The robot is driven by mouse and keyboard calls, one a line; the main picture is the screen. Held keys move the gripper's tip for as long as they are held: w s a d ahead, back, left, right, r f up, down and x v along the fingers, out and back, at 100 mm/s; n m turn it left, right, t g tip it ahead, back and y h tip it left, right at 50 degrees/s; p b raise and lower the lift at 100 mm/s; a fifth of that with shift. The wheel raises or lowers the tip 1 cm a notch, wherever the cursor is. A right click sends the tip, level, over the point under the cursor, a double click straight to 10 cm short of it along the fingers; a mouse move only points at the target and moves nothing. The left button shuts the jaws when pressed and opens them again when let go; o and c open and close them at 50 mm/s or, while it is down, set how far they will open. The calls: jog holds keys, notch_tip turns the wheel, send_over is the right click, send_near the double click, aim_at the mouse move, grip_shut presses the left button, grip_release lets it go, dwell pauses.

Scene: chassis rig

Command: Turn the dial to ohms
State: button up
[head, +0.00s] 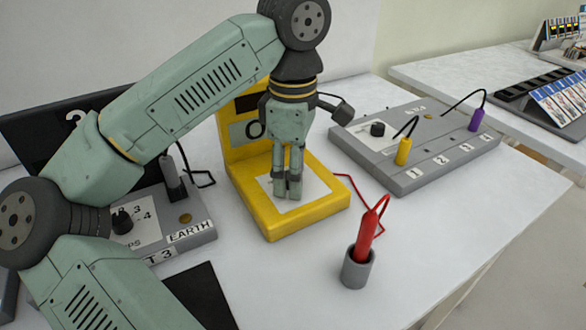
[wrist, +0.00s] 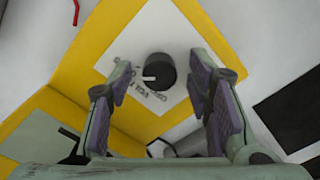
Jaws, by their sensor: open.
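The dial is a dark round knob (wrist: 159,72) with a white pointer mark, on a white plate with printed words, partly legible as "VOLT". In the wrist view it sits between and beyond my open fingers, with clear space on both sides. The pointer faces left in that view. The yellow meter (head: 268,225) stands on the table in the head view, with a dark display on its upright back. My gripper (head: 288,188) points down over the white plate and hides the dial there. The fingers also show in the wrist view (wrist: 163,112), and nothing is held between them.
A red probe (head: 365,238) stands in a grey holder (head: 357,270) at the front right, its red lead running to the meter. A grey panel (head: 410,178) with yellow and purple plugs lies at the right. A grey unit (head: 188,235) marked EARTH is at the left.

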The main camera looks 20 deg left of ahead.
jog(key=shift+r, duration=0.1)
notch_tip(320, 180, up, 7)
jog(key=shift+r, duration=0.15)
dwell(0.3)
